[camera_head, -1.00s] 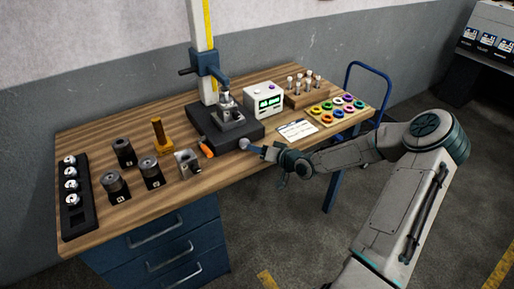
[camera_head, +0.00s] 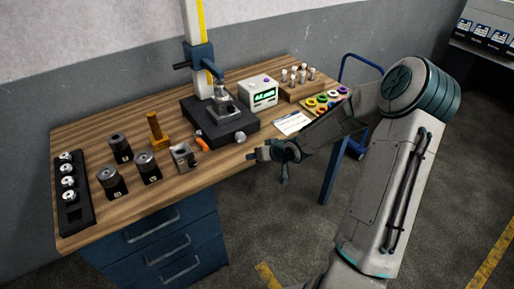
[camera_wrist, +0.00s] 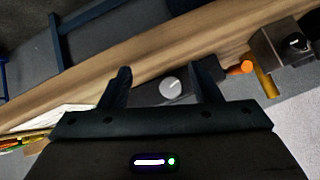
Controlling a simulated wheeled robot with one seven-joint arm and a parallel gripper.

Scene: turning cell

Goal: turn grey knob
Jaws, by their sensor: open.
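The grey knob (camera_head: 241,137) is a small round disc on the front right of the black base of the measuring stand (camera_head: 214,123). In the wrist view the knob (camera_wrist: 171,87) shows its pale face with a mark on it, between my two fingers in the picture. My gripper (camera_head: 255,154) is open and empty, just below and right of the knob and at the table's front edge. In the wrist view my gripper (camera_wrist: 165,76) has its fingers spread wide to either side of the knob. No contact is visible.
An orange handle (camera_head: 202,144) and a metal block (camera_head: 183,157) lie left of the knob. A white display box (camera_head: 259,93) and a paper card (camera_head: 291,123) are behind and right. Black holders and a rack (camera_head: 72,216) fill the left. The drawers (camera_head: 162,245) are below.

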